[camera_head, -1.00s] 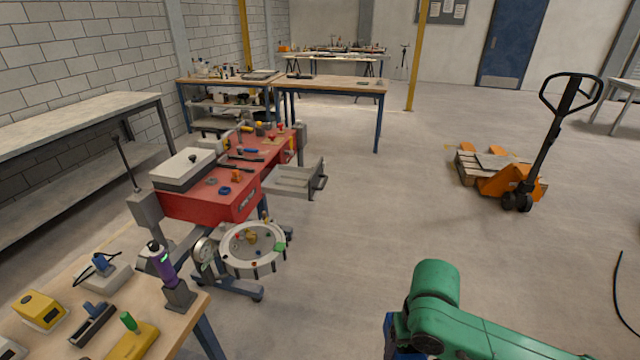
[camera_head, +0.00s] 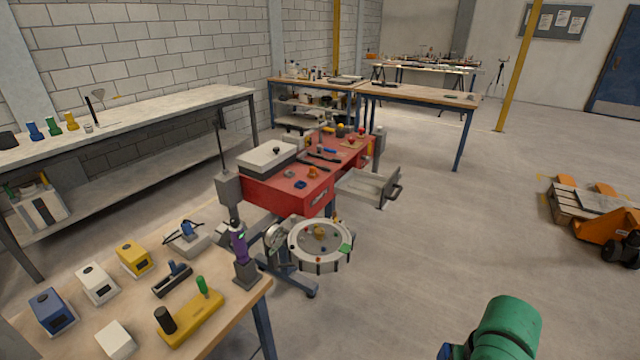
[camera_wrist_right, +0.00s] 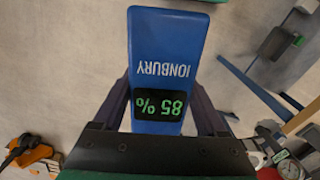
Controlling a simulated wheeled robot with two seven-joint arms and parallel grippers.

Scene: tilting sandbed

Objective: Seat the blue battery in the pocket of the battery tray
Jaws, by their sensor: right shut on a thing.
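My right gripper (camera_wrist_right: 160,103) is shut on the blue battery (camera_wrist_right: 165,50) in the right wrist view. The battery has a white IONBURY label and a dark display reading 85 %, both upside down in the picture. It is held clear of the floor behind it. I cannot pick out the battery tray with certainty; a dark, low holder (camera_head: 172,282) lies on the wooden bench at the lower left of the head view. My green right arm is at the bottom right of the head view, its gripper out of frame. My left gripper is not in view.
The wooden bench (camera_head: 215,318) also carries blue (camera_head: 52,312), white (camera_head: 97,285) and yellow (camera_head: 134,260) boxes and a yellow block (camera_head: 190,320) with green and black pegs. A round sandbed (camera_head: 320,257) and a red workbench (camera_head: 290,195) stand beyond.

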